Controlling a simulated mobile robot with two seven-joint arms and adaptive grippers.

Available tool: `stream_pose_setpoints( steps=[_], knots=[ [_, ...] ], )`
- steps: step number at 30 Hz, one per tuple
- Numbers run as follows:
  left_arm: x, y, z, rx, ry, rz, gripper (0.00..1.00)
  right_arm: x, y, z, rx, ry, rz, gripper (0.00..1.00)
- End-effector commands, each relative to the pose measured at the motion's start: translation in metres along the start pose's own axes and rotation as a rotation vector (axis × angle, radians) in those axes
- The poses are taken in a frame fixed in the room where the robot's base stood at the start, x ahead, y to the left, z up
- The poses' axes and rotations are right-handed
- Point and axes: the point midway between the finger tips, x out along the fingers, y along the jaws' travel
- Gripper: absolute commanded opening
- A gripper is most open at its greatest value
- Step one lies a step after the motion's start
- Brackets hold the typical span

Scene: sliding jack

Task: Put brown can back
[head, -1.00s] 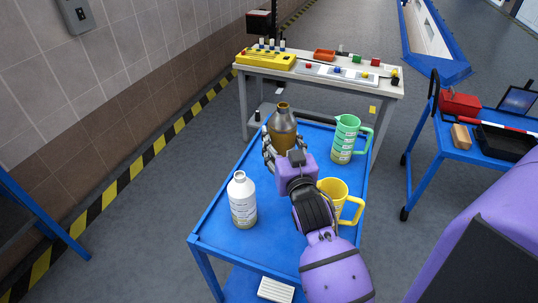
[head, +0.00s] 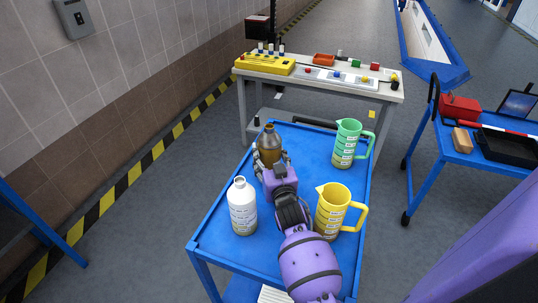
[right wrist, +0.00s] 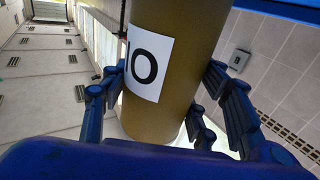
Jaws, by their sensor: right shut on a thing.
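The brown can (head: 269,146), a bottle shape with a narrow neck, is upright at the far left part of the blue cart top (head: 310,140). My right gripper (head: 270,165) is shut around its body from the near side. In the right wrist view the fingers lie on both sides of the brown can (right wrist: 180,60), which bears a white label. The can's base is hidden behind my gripper in the head view, so I cannot tell whether it touches the cart. My left gripper is not in view.
A white bottle (head: 242,207) stands near left on the cart. A yellow jug (head: 330,210) stands near right, close to my right arm, and a green jug (head: 346,145) far right. A workbench (head: 315,82) stands behind. The cart top between the jugs and can is clear.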

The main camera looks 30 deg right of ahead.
Motion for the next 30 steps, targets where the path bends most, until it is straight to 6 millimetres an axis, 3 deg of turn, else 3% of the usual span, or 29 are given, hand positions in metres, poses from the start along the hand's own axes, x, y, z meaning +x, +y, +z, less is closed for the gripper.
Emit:
stream_pose_setpoints(
  steps=[8, 9, 13, 30],
  knots=[
    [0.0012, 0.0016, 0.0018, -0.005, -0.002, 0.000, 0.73, 0.0004, -0.0001, 0.0012, 0.000, 0.004, 0.000, 0.09],
    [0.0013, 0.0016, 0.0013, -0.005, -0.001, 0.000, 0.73, 0.0001, 0.0003, 0.0027, 0.000, 0.000, 0.000, 0.58],
    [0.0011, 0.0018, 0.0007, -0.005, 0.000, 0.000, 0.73, 0.0002, 0.0002, 0.0016, 0.000, 0.001, 0.000, 0.74],
    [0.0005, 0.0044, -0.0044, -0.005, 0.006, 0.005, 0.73, 0.0000, 0.0003, -0.0027, 0.000, 0.002, -0.001, 0.74]
  ],
)
